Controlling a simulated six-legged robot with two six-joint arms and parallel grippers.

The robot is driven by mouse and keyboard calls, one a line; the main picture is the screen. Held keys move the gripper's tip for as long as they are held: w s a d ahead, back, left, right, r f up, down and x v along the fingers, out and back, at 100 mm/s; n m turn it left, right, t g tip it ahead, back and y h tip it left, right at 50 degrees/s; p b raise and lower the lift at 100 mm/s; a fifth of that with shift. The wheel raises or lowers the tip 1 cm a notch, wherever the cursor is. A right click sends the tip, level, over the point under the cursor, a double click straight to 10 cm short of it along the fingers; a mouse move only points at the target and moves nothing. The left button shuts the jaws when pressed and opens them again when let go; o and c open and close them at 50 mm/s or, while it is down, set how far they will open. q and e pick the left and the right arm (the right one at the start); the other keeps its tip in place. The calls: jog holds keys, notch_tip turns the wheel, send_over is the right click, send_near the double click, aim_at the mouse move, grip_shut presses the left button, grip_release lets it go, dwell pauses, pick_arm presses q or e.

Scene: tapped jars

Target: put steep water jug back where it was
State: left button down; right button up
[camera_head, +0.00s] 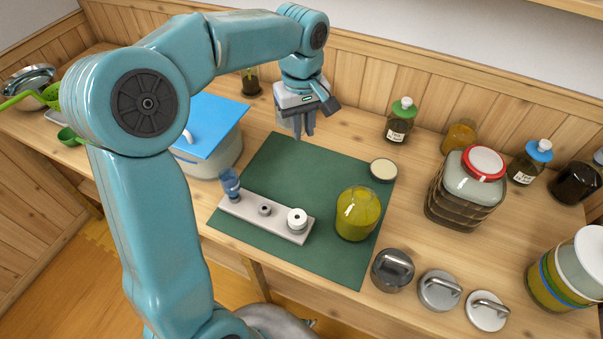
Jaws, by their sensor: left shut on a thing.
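My left gripper (304,128) reaches in from the left and points down over the back edge of the green mat (330,170). My right gripper is not in view.
On the mat are a grey strip (240,208) with small parts and a yellow-green jar (357,214). A blue-lidded box (210,125) stands left, a red-capped jar (465,190) right. Several bottles line the back. Metal lids (439,291) lie in front.

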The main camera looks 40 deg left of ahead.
pick_arm(q)
notch_tip(320, 180, down, 14)
jog(key=shift+w+f, duration=0.1)
jog(key=shift+w, duration=0.05)
notch_tip(320, 180, down, 4)
jog(key=shift+f, duration=0.25)
jog(key=shift+f+b, duration=0.15)
jog(key=shift+b, duration=0.25)
jog(key=c, duration=1.1)
grip_release()
